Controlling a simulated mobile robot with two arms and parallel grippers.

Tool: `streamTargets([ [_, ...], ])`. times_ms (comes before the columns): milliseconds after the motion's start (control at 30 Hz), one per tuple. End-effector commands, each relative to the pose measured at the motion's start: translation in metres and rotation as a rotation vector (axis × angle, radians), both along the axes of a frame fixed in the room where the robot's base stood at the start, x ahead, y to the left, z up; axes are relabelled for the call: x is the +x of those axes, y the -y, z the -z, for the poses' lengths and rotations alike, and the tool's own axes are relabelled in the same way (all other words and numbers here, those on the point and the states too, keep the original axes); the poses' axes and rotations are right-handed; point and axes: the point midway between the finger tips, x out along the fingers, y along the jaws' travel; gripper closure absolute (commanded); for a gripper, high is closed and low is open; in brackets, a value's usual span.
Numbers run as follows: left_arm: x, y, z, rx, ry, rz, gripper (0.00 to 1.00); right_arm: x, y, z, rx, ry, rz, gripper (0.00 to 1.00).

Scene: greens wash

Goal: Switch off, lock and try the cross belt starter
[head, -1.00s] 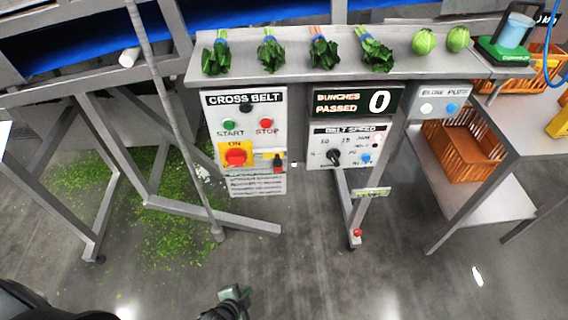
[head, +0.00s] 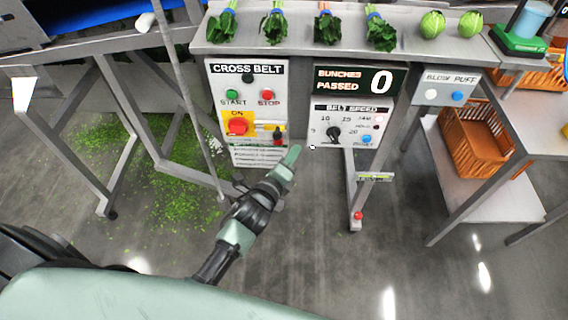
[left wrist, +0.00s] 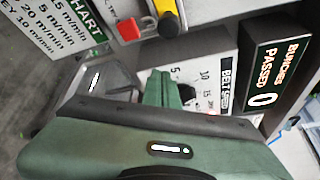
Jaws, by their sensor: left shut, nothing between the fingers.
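The cross belt starter (head: 246,88) is a white panel in the head view. It has a green START button (head: 232,95), a red STOP button (head: 267,96) and a red rotary handle (head: 237,127) on a yellow plate marked ON. A small red and black item (head: 278,136), perhaps a padlock, is at the right of the handle. My left gripper (head: 294,153) is shut and empty, in front of the panel's lower right corner and apart from the handle. In the left wrist view its fingers (left wrist: 164,88) are together; a red block (left wrist: 128,30) shows beyond. My right gripper is not in view.
The belt speed panel (head: 347,114) with its black knob and the bunches counter (head: 352,80) are close on the right. Several greens lie on the shelf (head: 300,38) above. An orange crate (head: 473,145) stands at right. Leaf scraps cover the floor at left.

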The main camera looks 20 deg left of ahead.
Motion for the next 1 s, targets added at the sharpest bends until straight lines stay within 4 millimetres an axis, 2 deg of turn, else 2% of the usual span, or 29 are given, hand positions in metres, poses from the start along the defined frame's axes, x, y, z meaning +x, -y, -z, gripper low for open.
streamTargets([
  [67, 0.017, 0.002, 0.001, -0.001, 0.001, -0.001, 1.0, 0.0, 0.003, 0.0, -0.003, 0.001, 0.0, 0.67],
  [133, 0.013, -0.011, -0.007, 0.005, -0.001, -0.001, 1.0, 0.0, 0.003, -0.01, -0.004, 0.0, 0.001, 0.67],
  [300, 0.009, -0.028, -0.014, 0.002, -0.002, -0.001, 1.0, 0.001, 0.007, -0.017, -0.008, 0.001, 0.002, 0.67],
  [800, 0.007, -0.036, -0.015, 0.001, -0.003, -0.001, 1.0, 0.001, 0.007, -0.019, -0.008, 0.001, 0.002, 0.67],
  [1000, -0.002, -0.067, -0.016, 0.005, -0.004, -0.002, 1.0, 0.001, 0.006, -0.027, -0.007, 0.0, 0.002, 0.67],
])
